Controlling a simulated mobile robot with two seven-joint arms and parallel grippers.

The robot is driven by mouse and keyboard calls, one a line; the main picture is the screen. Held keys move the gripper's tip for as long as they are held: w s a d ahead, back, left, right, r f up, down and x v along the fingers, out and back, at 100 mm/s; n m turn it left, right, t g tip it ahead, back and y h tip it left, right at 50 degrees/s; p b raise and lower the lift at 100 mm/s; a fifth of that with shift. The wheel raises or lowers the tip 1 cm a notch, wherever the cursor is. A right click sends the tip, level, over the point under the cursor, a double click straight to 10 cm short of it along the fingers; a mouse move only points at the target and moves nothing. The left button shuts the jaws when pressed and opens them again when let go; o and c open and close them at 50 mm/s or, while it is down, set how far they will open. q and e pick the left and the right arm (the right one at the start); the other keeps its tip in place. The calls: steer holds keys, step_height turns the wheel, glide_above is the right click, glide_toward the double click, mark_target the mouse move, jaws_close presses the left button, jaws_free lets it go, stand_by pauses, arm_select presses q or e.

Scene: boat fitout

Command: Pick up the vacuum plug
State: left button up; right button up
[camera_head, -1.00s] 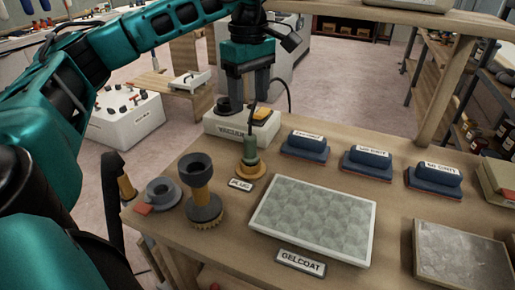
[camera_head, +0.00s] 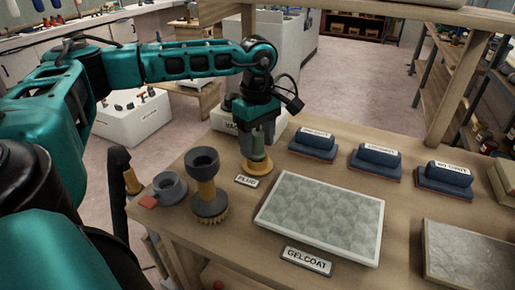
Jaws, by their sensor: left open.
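My right gripper is not in view.
The vacuum unit (camera_head: 224,121) stands just behind my left gripper and is partly hidden. A gelcoat panel (camera_head: 320,215) lies in front; several labelled blue sanding blocks (camera_head: 313,145) sit to the right.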

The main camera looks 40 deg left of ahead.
arm_select(q)
jaws_close()
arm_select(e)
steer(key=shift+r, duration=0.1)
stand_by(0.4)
arm_select(q)
steer(key=shift+r, duration=0.1)
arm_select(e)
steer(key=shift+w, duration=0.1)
arm_select(q)
step_height(320, 180, up, 20)
steer(key=p, duration=0.3)
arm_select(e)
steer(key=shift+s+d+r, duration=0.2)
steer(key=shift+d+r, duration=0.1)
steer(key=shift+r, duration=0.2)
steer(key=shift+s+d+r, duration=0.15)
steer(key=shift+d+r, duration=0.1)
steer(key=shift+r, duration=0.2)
